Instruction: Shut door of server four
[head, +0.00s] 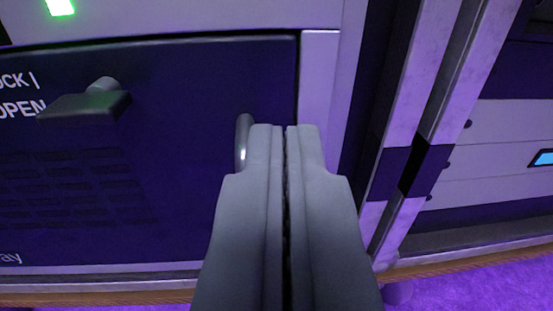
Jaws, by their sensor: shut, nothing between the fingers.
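A dark blue door panel (185,130) fills the left and middle of the head view, set in a light grey cabinet front. It carries partly cut-off white lettering ending in "OPEN" beside a dark latch handle (85,107). A rounded grey pull handle (242,142) stands near its right edge. My gripper (285,128) is shut and empty, its fingertips just right of the pull handle; I cannot tell whether they touch it. My fingers hide part of the panel's lower right. No server number shows.
A green light (60,7) glows on the cabinet above the panel. Upright metal rails (410,140) stand to the right, with another rack unit (500,135) beyond them. Purple-lit floor (480,290) shows at the lower right.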

